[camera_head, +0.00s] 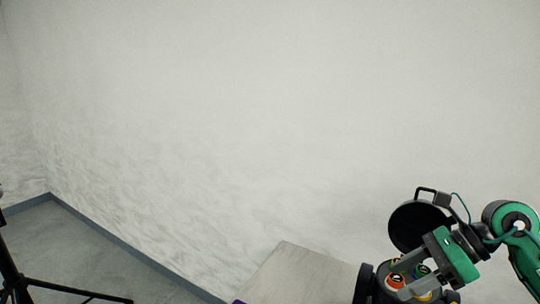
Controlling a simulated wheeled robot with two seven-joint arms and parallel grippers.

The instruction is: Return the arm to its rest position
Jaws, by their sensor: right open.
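My right arm comes in from the lower right corner, with green and dark grey links. Its gripper (412,276) is open, pointing left and down, with its grey fingers over small round things with orange, green and yellow tops. One orange-topped round thing (395,281) shows beside the fingers. I cannot tell whether the fingers touch any of them. My left arm and gripper are not in view.
A pale tabletop (290,272) lies at the bottom middle, bare on its left side. A black round thing (362,284) stands at its right. A black tripod stand (12,275) is at the lower left. A plain white wall (250,120) fills the back.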

